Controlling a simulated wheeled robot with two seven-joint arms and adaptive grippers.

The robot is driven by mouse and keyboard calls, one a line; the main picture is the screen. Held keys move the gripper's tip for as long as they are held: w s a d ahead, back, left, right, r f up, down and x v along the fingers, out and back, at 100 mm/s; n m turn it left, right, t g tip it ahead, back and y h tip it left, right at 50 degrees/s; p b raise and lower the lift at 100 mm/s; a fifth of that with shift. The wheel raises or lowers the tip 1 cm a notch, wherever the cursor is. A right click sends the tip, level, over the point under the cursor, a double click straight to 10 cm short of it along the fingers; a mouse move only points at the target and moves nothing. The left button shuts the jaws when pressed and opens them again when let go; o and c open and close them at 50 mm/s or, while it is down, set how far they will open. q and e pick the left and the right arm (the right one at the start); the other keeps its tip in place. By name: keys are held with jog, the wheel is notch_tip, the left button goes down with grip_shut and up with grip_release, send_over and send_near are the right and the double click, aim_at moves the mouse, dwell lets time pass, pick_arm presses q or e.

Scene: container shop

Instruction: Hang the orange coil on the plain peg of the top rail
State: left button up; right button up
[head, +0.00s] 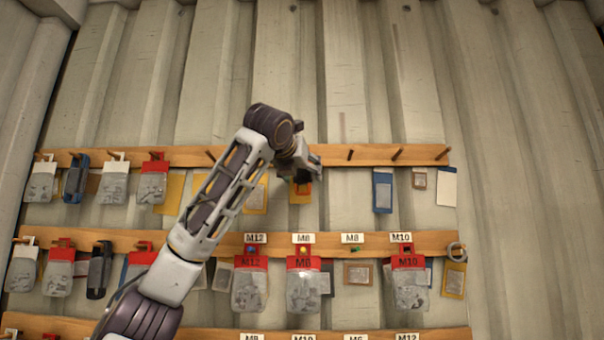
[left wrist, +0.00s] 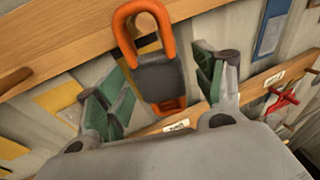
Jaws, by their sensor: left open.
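The orange coil (left wrist: 127,28) with a dark grey wrap (left wrist: 158,76) is upright against the top rail (left wrist: 60,48) in the left wrist view. Its upper loop overlaps the rail; whether a peg runs through it I cannot tell. My left gripper (left wrist: 160,84) is open, with green-padded fingers on either side of the wrap. In the head view the left gripper (head: 304,172) is in front of the top rail (head: 325,157), and a bit of orange (head: 302,187) shows below it. Bare wooden pegs (head: 398,153) stand on the rail to its right. My right gripper is not in view.
The middle rail (head: 370,242) holds red-topped bags (head: 304,285) under size labels. Cards (head: 382,192) hang behind the pegs on the corrugated wall. My left arm hides part of both rails.

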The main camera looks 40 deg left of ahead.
pick_arm(q)
jog(key=v, duration=1.1)
jog(key=shift+s, duration=0.3)
dwell(0.3)
